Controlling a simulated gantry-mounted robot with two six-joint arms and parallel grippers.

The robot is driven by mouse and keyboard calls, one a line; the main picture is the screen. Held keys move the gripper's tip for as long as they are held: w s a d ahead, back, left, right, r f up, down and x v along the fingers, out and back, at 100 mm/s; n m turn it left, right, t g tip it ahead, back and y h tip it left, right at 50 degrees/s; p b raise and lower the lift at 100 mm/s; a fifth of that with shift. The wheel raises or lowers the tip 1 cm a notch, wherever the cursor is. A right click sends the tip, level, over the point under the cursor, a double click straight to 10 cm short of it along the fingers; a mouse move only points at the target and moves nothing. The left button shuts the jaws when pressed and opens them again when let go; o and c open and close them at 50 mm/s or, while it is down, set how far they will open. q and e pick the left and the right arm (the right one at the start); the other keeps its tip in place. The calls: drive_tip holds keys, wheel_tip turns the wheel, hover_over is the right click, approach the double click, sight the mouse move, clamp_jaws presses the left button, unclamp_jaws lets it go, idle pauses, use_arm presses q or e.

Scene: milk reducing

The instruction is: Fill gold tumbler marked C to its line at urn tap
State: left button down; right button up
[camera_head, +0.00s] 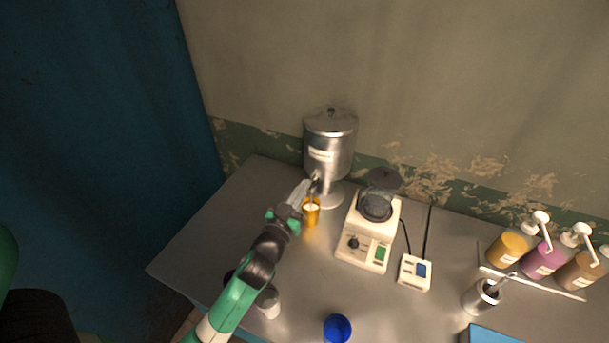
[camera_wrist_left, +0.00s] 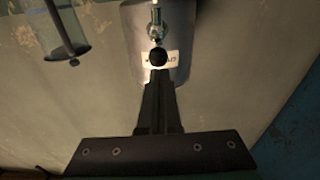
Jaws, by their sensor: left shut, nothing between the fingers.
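The steel urn (camera_head: 330,145) stands on its pedestal at the back of the table. A gold tumbler (camera_head: 311,216) stands upright below its tap. A pale patch shows at the tumbler's mouth; its marking, line and fill level cannot be read. My left gripper (camera_head: 309,184) is at the tap, above the tumbler, with its fingers together. In the left wrist view the shut fingers (camera_wrist_left: 158,75) point at the tap's dark knob (camera_wrist_left: 158,57), close to or touching it; the urn's label (camera_wrist_left: 172,62) is behind. My right gripper is out of view.
A blender (camera_head: 367,236) stands right of the urn, with a small control box (camera_head: 415,272) beside it. A grey cup (camera_head: 268,303) is next to my left arm and a blue cup (camera_head: 338,328) is at the front. Pump bottles (camera_head: 544,257) and a utensil pot (camera_head: 481,297) are right.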

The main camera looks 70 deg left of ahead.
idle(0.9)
use_arm(q)
drive_tip(key=s+d+r+p, duration=0.1)
drive_tip(key=s+d+r, duration=0.2)
drive_tip(key=s+d, duration=0.4)
drive_tip(key=shift+s+d, duration=0.2)
drive_tip(key=shift+s, duration=0.55)
drive_tip(key=shift+r, duration=0.1)
